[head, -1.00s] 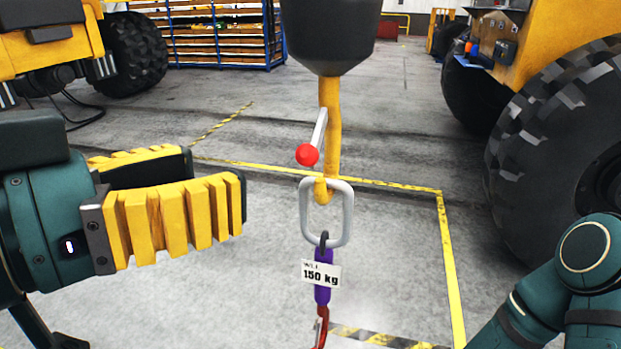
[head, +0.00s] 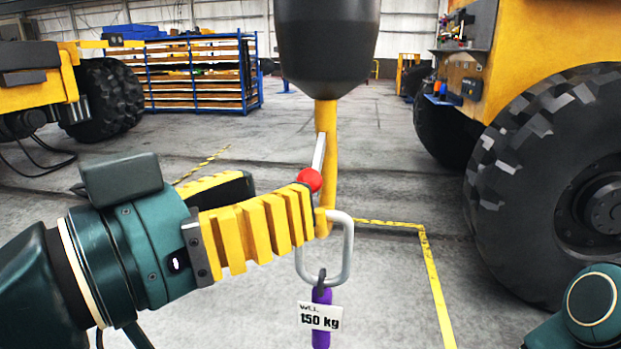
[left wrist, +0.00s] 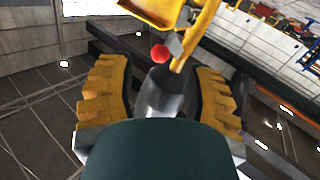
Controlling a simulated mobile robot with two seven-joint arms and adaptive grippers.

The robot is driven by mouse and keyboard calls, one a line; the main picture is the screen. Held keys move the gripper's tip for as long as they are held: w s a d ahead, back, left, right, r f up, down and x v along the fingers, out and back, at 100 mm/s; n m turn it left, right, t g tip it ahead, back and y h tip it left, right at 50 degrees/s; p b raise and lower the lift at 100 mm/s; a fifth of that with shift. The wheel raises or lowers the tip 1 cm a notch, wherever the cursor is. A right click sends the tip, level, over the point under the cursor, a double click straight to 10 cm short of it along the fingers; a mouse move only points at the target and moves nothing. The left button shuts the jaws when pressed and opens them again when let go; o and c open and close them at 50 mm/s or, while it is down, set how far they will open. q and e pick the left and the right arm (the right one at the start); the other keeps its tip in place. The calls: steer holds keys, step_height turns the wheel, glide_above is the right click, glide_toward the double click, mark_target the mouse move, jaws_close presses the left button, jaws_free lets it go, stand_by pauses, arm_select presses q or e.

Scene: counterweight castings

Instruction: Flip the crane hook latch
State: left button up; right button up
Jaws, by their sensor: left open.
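The yellow crane hook (head: 327,150) hangs from a dark block (head: 328,45). Its latch is a thin grey lever (head: 319,152) ending in a red ball (head: 309,181). The lever runs down beside the shank, the ball low and left. My left gripper (head: 280,195) is open. In the head view its near finger overlaps the hook's lower part and ends just below the ball; I cannot tell whether they touch. In the left wrist view the ball (left wrist: 160,54) shows beyond the gap between the open fingers (left wrist: 162,75). My right gripper is not in view.
A silver link (head: 348,250) hangs in the hook, with a purple sling (head: 322,335) and a 150 kg tag (head: 319,316) below. A large tyre (head: 560,170) stands right, another machine's tyre (head: 110,98) left. A blue rack (head: 200,75) is at the back.

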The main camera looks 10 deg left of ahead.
mark_target(311, 181)
arm_select(q)
steer(key=shift+x, duration=2.65)
jaws_close()
